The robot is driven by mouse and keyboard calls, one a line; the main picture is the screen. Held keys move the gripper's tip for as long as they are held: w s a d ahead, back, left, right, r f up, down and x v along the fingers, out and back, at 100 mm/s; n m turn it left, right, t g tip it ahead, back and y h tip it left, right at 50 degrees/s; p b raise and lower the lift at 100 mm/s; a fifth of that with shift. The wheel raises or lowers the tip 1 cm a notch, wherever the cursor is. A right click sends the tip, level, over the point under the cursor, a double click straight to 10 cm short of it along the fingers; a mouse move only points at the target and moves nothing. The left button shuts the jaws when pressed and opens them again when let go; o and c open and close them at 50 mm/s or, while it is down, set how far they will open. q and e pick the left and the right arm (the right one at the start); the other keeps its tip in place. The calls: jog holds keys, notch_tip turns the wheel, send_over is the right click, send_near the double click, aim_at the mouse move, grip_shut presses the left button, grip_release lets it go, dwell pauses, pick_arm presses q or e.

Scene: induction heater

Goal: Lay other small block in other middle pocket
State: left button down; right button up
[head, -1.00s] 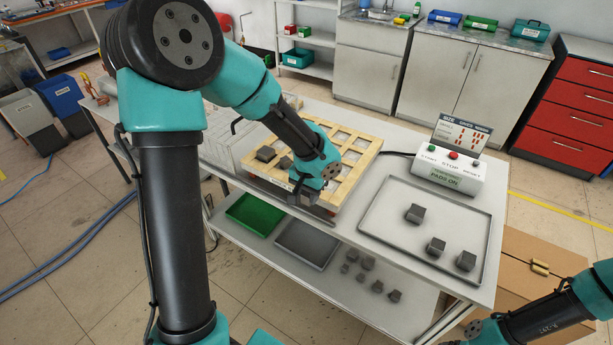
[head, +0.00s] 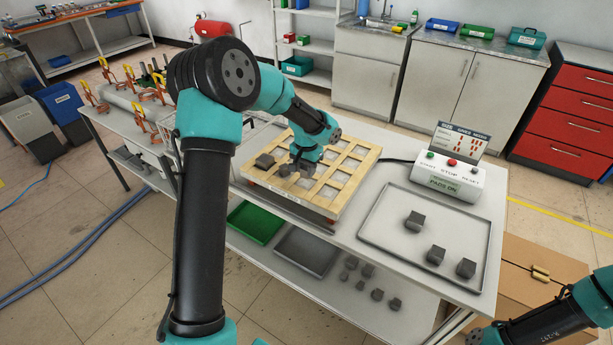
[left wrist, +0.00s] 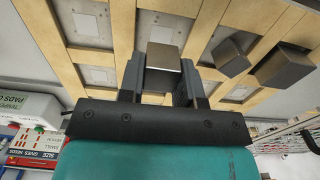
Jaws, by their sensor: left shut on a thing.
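My left gripper (head: 303,165) is shut on a small grey block (left wrist: 163,66), seen between the two fingers in the left wrist view. It holds the block low over the wooden pocket frame (head: 345,197); I cannot tell whether the block touches the frame. Two other dark grey blocks are on the frame to the left of the gripper: one (head: 265,161) near the left corner, one (head: 284,170) close beside the gripper. They also show in the left wrist view, right of the held block (left wrist: 283,66) (left wrist: 230,57). My right gripper is out of view; only its arm shows at lower right.
A grey tray (head: 378,244) with three blocks lies on the right of the table. A control box (head: 447,177) stands behind it. The shelf below holds a green tray (head: 255,222), a grey tray (head: 308,250) and several small blocks. Clamps (head: 130,75) stand at the far left.

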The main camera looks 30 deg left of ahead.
pick_arm(q)
jog(key=shift+w+a, duration=0.1)
jog(key=shift+w, duration=0.05)
jog(key=shift+f, duration=1.75)
jog(key=shift+f, duration=0.15)
jog(key=c, duration=0.8)
grip_release()
notch_tip(320, 180, up, 12)
jog(key=shift+r, duration=0.15)
